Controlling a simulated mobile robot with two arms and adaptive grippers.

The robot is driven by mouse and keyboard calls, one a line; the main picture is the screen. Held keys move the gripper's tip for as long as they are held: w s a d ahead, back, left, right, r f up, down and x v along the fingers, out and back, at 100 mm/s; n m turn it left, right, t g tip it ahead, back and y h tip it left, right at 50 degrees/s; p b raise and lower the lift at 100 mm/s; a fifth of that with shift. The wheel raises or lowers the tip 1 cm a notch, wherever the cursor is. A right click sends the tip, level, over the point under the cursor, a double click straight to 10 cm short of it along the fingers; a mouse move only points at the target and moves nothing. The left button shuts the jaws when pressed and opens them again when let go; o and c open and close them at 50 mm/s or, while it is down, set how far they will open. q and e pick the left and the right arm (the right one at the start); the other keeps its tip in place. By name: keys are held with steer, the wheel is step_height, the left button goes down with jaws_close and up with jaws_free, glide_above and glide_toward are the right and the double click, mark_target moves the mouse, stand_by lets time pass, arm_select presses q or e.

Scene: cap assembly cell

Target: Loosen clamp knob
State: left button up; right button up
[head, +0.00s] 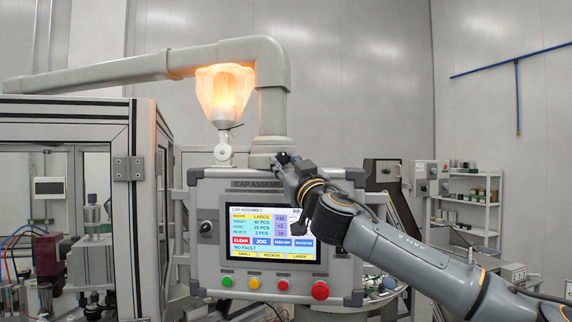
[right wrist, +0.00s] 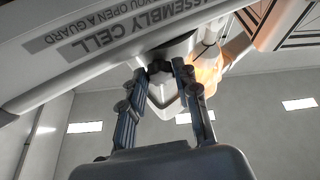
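The clamp knob (right wrist: 160,68) is a small dark knob under the pale round mount where the support arm meets the top of the control panel. In the right wrist view it sits between the two fingertips of my right gripper (right wrist: 161,72), which look closed in on it from both sides. In the head view my right gripper (head: 285,160) reaches in from the right to the panel's top edge, and the knob cannot be made out there. The control panel (head: 214,262) hangs upright with its screen lit. My left gripper is out of view.
A grey support arm (head: 120,77) runs above the panel, with a glowing orange lamp (head: 225,95) beside its post (head: 273,110). A framed machine enclosure (head: 146,200) stands at left. Shelves (head: 470,205) stand at the back right. My right arm covers part of the screen.

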steer(key=shift+d+n, duration=0.1)
steer(key=shift+n, duration=0.2)
jaws_close()
steer(key=n+y, duration=0.1)
steer(key=n, duration=0.1)
steer(key=n+g+y, duration=0.1)
steer(key=n, duration=0.1)
steer(key=shift+w+d+r+n, duration=0.1)
steer(key=shift+d+n, duration=0.05)
steer(key=shift+n, duration=0.15)
steer(key=shift+r+n+g+y, duration=0.1)
steer(key=shift+n+g+y, duration=0.3)
steer(key=shift+n, duration=0.6)
steer(key=shift+n+g+y, duration=0.2)
steer(key=shift+n+g, duration=0.4)
steer(key=shift+n, duration=0.7)
steer(key=o, duration=1.1)
jaws_free()
steer(key=v, duration=1.2)
steer(key=shift+d, duration=0.15)
